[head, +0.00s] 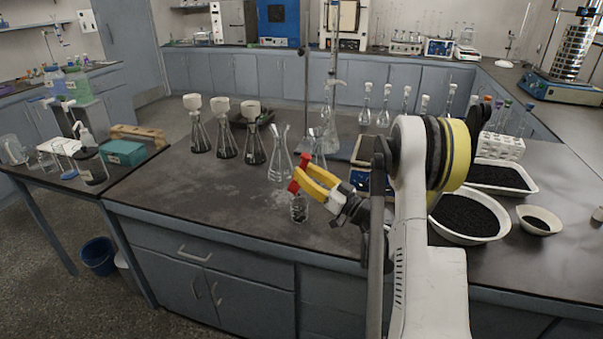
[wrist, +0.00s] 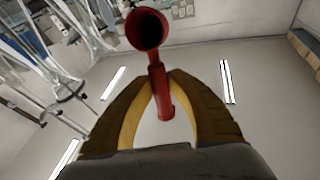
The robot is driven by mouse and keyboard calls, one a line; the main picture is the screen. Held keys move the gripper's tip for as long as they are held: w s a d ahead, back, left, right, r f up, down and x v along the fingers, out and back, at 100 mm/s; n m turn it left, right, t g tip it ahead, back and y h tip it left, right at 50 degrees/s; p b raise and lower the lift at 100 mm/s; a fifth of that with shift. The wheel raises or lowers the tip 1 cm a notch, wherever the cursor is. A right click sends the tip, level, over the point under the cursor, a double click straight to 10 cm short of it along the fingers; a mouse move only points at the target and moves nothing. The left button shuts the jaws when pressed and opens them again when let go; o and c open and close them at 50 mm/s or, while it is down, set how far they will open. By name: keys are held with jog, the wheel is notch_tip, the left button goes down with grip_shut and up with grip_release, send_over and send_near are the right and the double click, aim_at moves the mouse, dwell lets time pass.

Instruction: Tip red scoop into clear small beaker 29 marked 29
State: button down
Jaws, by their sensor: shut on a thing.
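My gripper (head: 305,183) has yellow fingers and is shut on the red scoop (wrist: 148,32), over the near edge of the middle bench. In the wrist view the fingers close around the scoop's handle, and its round cup shows a dark inside; I cannot tell whether material is left in it. In the head view red parts of the scoop (head: 294,187) show at the fingertips. A small clear beaker (head: 299,209) stands on the bench just below the scoop, with dark material in it. Its marking is too small to read.
Glass flasks (head: 281,165) stand right behind the gripper, with filter-topped flasks (head: 227,142) to the left. A large white bowl of black grains (head: 499,231), a tray (head: 528,178) and a small dish (head: 527,213) lie to the right. The bench front left is clear.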

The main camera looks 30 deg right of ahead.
dwell(0.3)
jog(key=shift+w+a+r+g+p, duration=0.25)
jog(key=shift+r+p, duration=0.2)
jog(key=shift+p, duration=0.5)
jog(key=shift+w+a+r+n+g+h+p, duration=0.4)
jog(key=shift+g+p, duration=0.35)
jog(key=shift+p, duration=0.4)
jog(key=shift+w+a+f+g+h+p, duration=0.15)
jog(key=shift+w+a+g+h+p, duration=0.15)
jog(key=shift+w+g+p, duration=0.35)
jog(key=shift+s+f, duration=0.1)
jog(key=shift+f, duration=0.1)
